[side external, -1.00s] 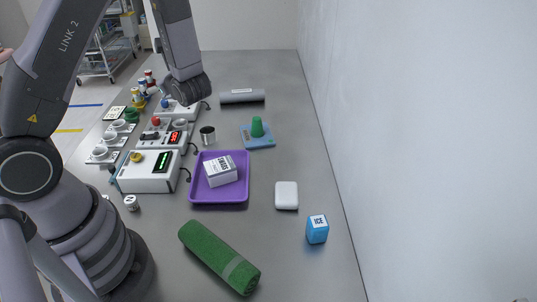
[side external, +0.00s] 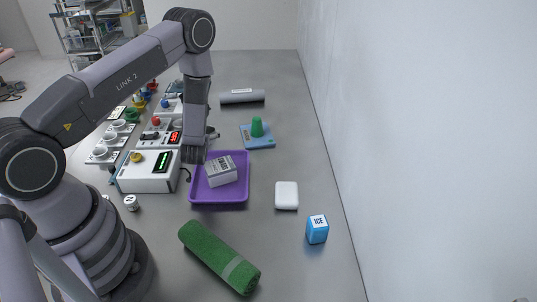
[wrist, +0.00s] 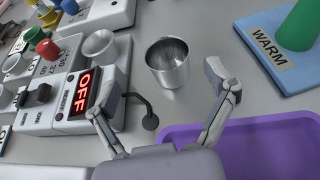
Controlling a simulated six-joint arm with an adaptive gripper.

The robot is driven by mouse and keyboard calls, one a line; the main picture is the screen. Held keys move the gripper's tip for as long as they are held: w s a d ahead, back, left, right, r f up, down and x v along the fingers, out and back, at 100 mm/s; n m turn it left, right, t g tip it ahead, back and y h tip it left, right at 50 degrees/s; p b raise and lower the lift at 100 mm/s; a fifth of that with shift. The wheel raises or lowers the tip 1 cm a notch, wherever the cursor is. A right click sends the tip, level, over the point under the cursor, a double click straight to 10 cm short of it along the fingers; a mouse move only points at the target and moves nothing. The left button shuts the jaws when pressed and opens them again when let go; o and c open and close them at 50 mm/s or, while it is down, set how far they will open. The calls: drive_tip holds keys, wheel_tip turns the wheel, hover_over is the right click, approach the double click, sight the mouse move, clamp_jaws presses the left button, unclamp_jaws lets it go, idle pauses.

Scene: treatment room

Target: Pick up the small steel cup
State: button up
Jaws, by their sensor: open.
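The small steel cup (wrist: 168,64) stands upright on the grey table in the wrist view. It is open at the top and looks empty. My gripper (wrist: 160,80) is open, with its two fingers spread to either side and the cup just beyond them, between their lines. The fingers do not touch the cup. In the side view my arm hides the cup, and the gripper fingers are hard to make out there.
Control boxes (side external: 148,176) stand to the left. A blue pad with a green cone (side external: 257,127) is beyond. A green rolled towel (side external: 215,255) lies in front.

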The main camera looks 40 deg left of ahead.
drive_tip(key=x, duration=0.5)
drive_tip(key=shift+w+f, duration=0.35)
drive_tip(key=shift+w, duration=0.05)
drive_tip(key=shift+c, duration=0.2)
drive_tip(key=c, duration=1.2)
drive_tip(key=shift+o, duration=0.2)
drive_tip(key=shift+r, duration=0.15)
